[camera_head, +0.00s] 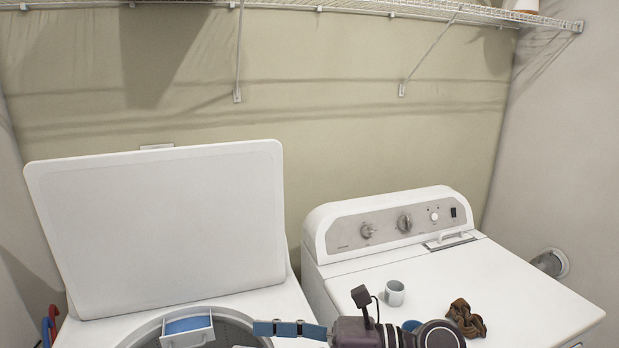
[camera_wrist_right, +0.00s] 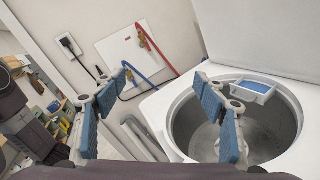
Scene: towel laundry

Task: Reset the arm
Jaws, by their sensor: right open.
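My right gripper (camera_head: 289,328) comes in at the bottom of the head view, beside the washer's opening. In the right wrist view my right gripper (camera_wrist_right: 162,105) has its blue-padded fingers wide apart with nothing between them. The washer (camera_wrist_right: 182,142) has its lid (camera_head: 160,225) raised and its round drum (camera_wrist_right: 262,132) open. The part of the drum that I see looks empty. My left gripper is in neither view.
The dryer (camera_head: 520,285) stands at the right, with a grey-white cup (camera_head: 395,293) and a crumpled brown item (camera_head: 466,318) on top. A wire shelf (camera_head: 420,10) runs along the wall above. Red and blue hoses (camera_wrist_right: 155,48) run behind the washer.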

